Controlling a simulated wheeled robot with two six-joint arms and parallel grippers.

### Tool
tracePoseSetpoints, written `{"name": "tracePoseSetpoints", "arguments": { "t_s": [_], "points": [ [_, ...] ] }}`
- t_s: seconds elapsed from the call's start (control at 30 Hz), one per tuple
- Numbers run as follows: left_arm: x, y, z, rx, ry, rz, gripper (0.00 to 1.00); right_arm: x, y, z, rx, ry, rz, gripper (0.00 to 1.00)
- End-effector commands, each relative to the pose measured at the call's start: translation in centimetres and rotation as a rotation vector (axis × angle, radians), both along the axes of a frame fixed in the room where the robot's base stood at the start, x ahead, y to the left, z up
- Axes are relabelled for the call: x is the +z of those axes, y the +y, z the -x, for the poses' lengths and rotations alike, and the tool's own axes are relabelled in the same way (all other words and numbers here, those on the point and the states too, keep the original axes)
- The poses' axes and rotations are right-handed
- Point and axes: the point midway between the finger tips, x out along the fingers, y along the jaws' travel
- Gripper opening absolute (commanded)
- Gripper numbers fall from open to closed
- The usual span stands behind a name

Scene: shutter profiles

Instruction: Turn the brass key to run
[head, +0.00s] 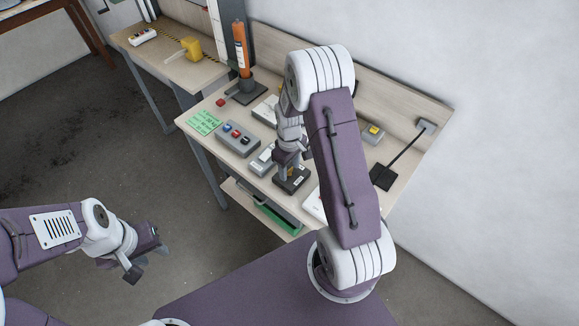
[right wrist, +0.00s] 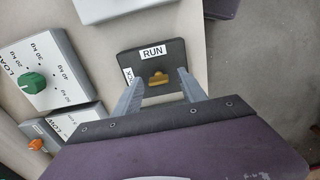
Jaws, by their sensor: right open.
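The brass key (right wrist: 158,80) sits in a black switch box (right wrist: 175,54) in the right wrist view. A white RUN label is above the key. A second label at its left is partly hidden by a finger. The key's flat grip lies roughly crosswise in that view. My right gripper (right wrist: 161,77) is open, with one finger on each side of the key; I cannot tell whether either touches it. In the head view the black box (head: 293,183) is under my right gripper (head: 287,172), and the key is hidden. My left gripper (head: 149,262) is open and empty, away from the bench.
A load dial with a green knob (right wrist: 33,83) and a box with an orange knob (right wrist: 36,144) are left of the key. On the bench are a grey button box (head: 239,138), an orange cylinder (head: 241,48) and a black pad (head: 383,177). A green-edged tray (head: 277,220) is below.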

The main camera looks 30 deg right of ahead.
Motion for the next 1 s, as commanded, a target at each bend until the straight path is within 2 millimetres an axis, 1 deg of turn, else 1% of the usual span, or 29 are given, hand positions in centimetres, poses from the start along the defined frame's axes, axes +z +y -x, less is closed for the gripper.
{"name": "tracePoseSetpoints", "arguments": {
  "t_s": [0.17, 0.2, 0.27, 0.3, 0.37, 0.7, 0.87, 1.0],
  "points": [
    [-0.01, 0.0, 0.0, 0.0, 0.0, 0.0, 0.36, -0.03, -0.01, -0.03, 0.0, -0.001, 0.0, 0.49],
    [-0.01, 0.0, 0.0, 0.0, 0.0, 0.0, 0.36, -0.03, -0.01, -0.03, 0.0, -0.001, 0.0, 0.44],
    [-0.01, 0.0, 0.0, 0.0, 0.0, 0.0, 0.36, -0.02, -0.01, -0.03, 0.0, 0.0, 0.0, 0.27],
    [-0.01, 0.0, 0.0, 0.0, 0.0, 0.0, 0.36, -0.02, -0.01, -0.02, 0.0, 0.0, 0.0, 0.16],
    [-0.01, 0.0, 0.0, 0.0, 0.0, 0.0, 0.36, -0.01, -0.02, -0.03, 0.0, 0.0, 0.0, 0.0],
    [0.09, 0.0, 0.0, 0.0, 0.0, 0.0, 0.36, 0.08, -0.02, -0.06, -0.034, -0.001, 0.001, 0.0],
    [0.24, 0.0, -0.01, 0.0, 0.0, 0.0, 0.36, 0.14, -0.03, -0.09, -0.117, -0.003, 0.0, 0.0],
    [0.42, 0.0, 0.0, 0.0, 0.0, 0.0, 0.36, 0.17, -0.03, -0.1, -0.228, -0.003, 0.0, 0.0]
  ]
}}
